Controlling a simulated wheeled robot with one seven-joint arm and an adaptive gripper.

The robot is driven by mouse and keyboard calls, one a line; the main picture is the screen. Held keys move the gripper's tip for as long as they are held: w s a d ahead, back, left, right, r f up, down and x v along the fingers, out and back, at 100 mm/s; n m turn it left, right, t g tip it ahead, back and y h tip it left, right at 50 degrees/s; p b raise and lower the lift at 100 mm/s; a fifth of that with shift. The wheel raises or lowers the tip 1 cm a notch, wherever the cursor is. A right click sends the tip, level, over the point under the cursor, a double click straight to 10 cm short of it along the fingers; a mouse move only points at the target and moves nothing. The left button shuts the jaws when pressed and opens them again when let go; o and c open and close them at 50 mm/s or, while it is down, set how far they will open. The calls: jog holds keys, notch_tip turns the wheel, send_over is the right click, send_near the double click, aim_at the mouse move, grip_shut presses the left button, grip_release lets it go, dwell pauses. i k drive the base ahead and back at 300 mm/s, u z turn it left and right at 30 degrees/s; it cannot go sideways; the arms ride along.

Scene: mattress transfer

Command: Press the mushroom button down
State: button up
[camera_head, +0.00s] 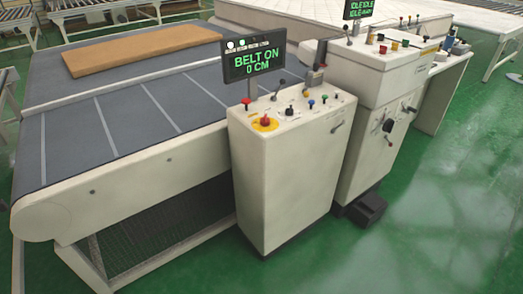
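A red mushroom button (265,119) stands on a yellow round base at the left front of the top of a cream control console (285,175). Nothing touches it. Whether it is up or pressed is too small to tell. A black display (255,58) on a post behind it reads "BELT ON 0 CM" in green. My gripper is not in view.
Small levers and coloured knobs (311,103) share the console top. A second, larger console (385,100) stands at right, with a black step (366,209) on the floor. A grey belt conveyor (110,115) carries a brown slab (140,49). Green floor (420,235) is clear in front.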

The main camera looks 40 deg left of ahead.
aim_at(246, 101)
jog(key=u, duration=1.1)
